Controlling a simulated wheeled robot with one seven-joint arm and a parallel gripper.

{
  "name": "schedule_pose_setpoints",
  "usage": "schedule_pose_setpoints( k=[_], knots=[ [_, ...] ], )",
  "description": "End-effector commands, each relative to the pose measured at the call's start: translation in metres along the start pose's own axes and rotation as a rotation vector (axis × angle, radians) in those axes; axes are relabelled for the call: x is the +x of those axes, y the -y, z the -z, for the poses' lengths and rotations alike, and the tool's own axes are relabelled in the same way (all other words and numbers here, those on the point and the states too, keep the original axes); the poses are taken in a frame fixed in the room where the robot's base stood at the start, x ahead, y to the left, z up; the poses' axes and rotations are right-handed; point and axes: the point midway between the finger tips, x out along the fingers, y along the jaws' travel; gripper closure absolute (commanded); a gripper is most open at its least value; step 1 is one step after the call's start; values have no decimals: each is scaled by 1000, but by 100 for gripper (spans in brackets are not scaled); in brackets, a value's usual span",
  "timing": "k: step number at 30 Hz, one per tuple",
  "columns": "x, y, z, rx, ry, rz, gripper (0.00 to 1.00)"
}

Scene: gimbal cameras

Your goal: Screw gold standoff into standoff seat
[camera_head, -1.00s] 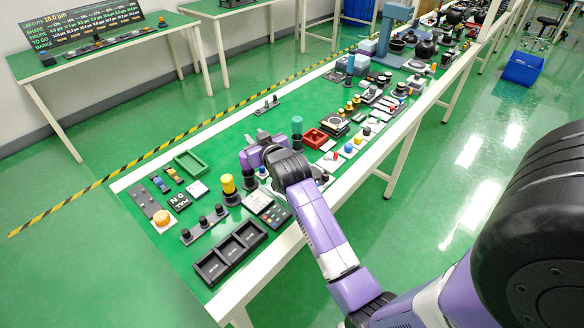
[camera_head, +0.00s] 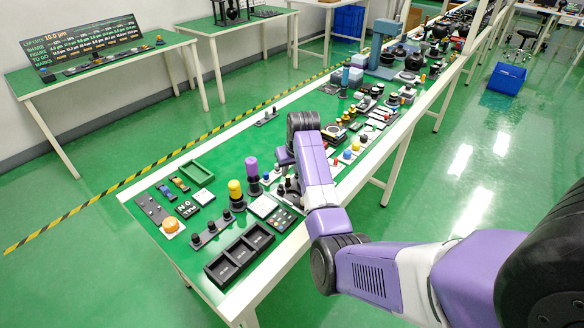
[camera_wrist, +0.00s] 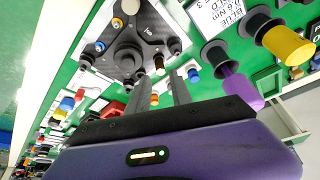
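My gripper (camera_wrist: 163,80) points at a dark seat plate (camera_wrist: 128,62) in the wrist view. Its two grey fingers stand apart with a gap between them. A small brownish-gold post (camera_wrist: 158,63) shows just beyond the fingertips, in line with the gap. It may be the gold standoff; I cannot tell whether the fingers touch it. A gold-topped round part (camera_wrist: 117,23) sits on the far side of the plate. Several dark posts stand around the plate's edge. In the head view my arm covers the fingers.
A purple knob (camera_wrist: 240,90) and a yellow knob (camera_wrist: 290,46) stand right of the seat plate in the wrist view. In the head view, a black three-compartment tray (camera_head: 240,252) lies at the bench's front end and a green tray (camera_head: 197,173) at its far-left edge. Many small parts crowd the bench.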

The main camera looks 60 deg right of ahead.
Motion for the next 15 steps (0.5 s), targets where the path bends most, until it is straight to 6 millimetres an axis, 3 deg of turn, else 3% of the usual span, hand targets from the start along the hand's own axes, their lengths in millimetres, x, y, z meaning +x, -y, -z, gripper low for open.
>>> schedule_pose_setpoints(
  k=[9, 15],
  knots=[
    [46, 0, 0, 1, 0, 0, 74],
    [62, 0, 0, 1, -1, -1, 74]
  ],
)
